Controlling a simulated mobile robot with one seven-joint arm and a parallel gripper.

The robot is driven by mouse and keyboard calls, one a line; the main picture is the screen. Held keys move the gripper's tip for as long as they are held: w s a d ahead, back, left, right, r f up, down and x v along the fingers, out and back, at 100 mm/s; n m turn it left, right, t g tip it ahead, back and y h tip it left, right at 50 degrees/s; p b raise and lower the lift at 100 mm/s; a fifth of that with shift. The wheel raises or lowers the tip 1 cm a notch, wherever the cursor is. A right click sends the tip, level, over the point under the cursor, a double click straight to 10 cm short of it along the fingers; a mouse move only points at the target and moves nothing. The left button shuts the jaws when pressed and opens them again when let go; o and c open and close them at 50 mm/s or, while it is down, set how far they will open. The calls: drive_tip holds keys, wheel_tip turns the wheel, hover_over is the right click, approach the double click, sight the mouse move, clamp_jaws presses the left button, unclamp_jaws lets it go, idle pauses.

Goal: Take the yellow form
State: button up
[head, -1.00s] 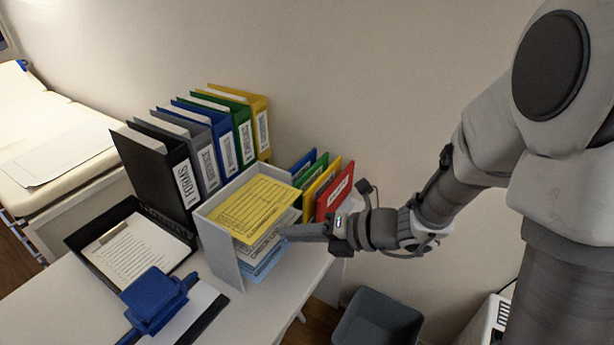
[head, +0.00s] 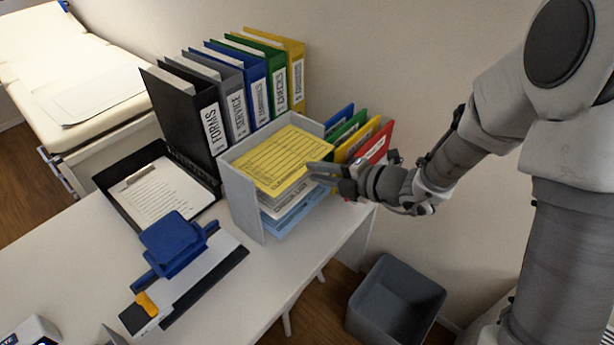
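The yellow form (head: 280,158) is a printed sheet lying on top in a grey paper tray (head: 240,200). Other white and blue sheets (head: 295,212) lie below it in the same tray. My gripper (head: 318,173) comes in from the right, with its fingertips at the form's front right edge. The fingertips overlap that edge in the picture. They are small and seen from the side, so I cannot tell whether they are apart or closed on the paper.
Tall binders (head: 200,115) stand behind the tray, and coloured folders (head: 365,142) stand right of it. A black tray with a clipboard (head: 155,193) and a blue hole punch (head: 172,243) are to the left. A grey bin (head: 395,300) stands on the floor.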

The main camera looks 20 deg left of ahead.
drive_tip(key=shift+x, duration=1.4)
drive_tip(key=shift+c, duration=0.2)
clamp_jaws()
drive_tip(key=shift+d, duration=0.1)
drive_tip(key=s+d+r+p, duration=0.1)
drive_tip(key=s+d+p, duration=0.2)
drive_tip(key=d, duration=0.4)
drive_tip(key=s+d+r+p, duration=0.1)
drive_tip(key=s+d+p, duration=0.2)
drive_tip(key=d, duration=0.4)
drive_tip(key=shift+d+r, duration=0.2)
drive_tip(key=shift+d, duration=0.15)
